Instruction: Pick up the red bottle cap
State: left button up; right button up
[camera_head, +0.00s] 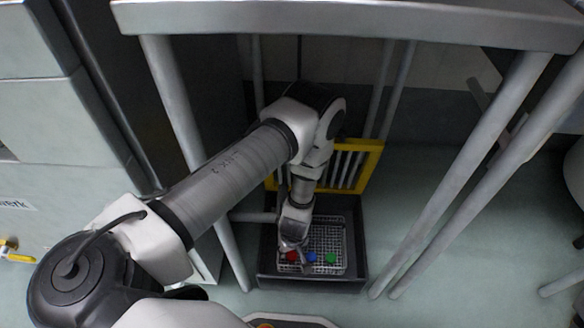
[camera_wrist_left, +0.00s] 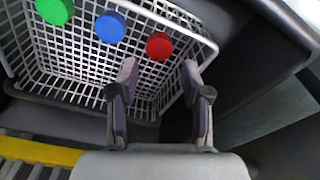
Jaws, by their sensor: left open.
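The red bottle cap (camera_wrist_left: 159,45) lies in a white wire basket (camera_wrist_left: 84,83), near the basket's rim, beside a blue cap and a green cap. In the head view the red cap (camera_head: 292,256) is at the left of the row, partly covered by my gripper. My left gripper (camera_wrist_left: 158,80) is open and empty, with its fingers pointing at the red cap and a gap left between them and it. It reaches down over the basket in the head view (camera_head: 290,242). My right gripper is in neither view.
The blue cap (camera_head: 312,257) and green cap (camera_head: 330,258) sit in the same basket. The basket stands in a dark tote (camera_head: 358,235) with a yellow-framed grate (camera_head: 368,165) behind. A metal table frame (camera_head: 350,18) with legs stands around and above my arm.

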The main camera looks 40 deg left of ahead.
aim_at(292, 256)
pick_arm(q)
notch_tip(292, 256, down, 5)
jog(key=b, duration=0.3)
jog(key=shift+w, duration=0.1)
jog(key=shift+r, duration=0.15)
jog(key=shift+c, duration=0.4)
jog(key=c, duration=0.4)
